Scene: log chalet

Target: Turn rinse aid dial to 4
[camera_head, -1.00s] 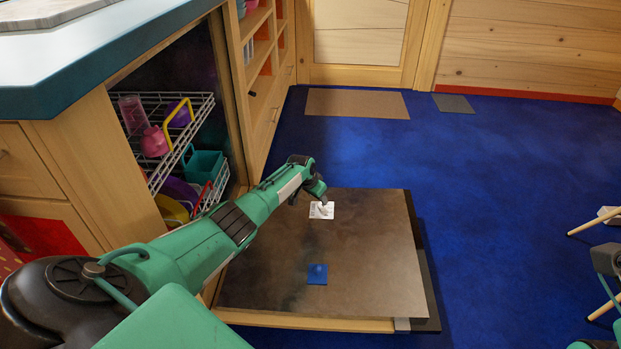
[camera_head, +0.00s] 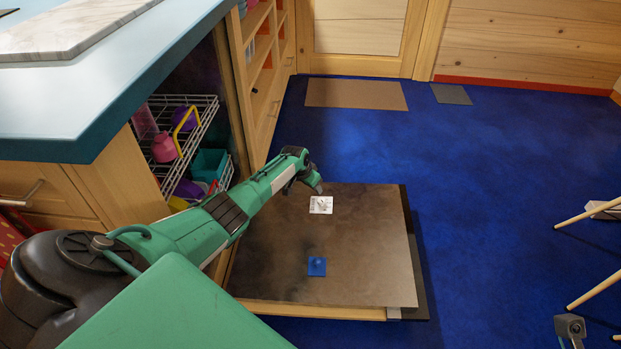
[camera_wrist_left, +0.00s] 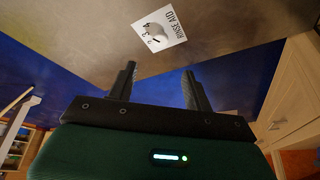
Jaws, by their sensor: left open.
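The rinse aid dial (camera_head: 321,205) is a small grey knob on a white label plate on the inner face of the lowered dishwasher door (camera_head: 385,245). In the left wrist view, the dial (camera_wrist_left: 156,38) sits on the label, which reads RINSE AID with numbers around the knob. My left gripper (camera_head: 319,188) is above the door, close to the dial. In the left wrist view, its two fingers (camera_wrist_left: 159,72) are spread with nothing between them, and the dial lies beyond their tips. The exact dial setting is too small to read.
A blue square cover (camera_head: 317,266) lies on the door nearer me. Racks with colourful dishes (camera_head: 190,140) stand inside the dishwasher at left, under the counter (camera_head: 120,95). Blue carpet at right is open, with wooden legs (camera_head: 590,210) at the right edge.

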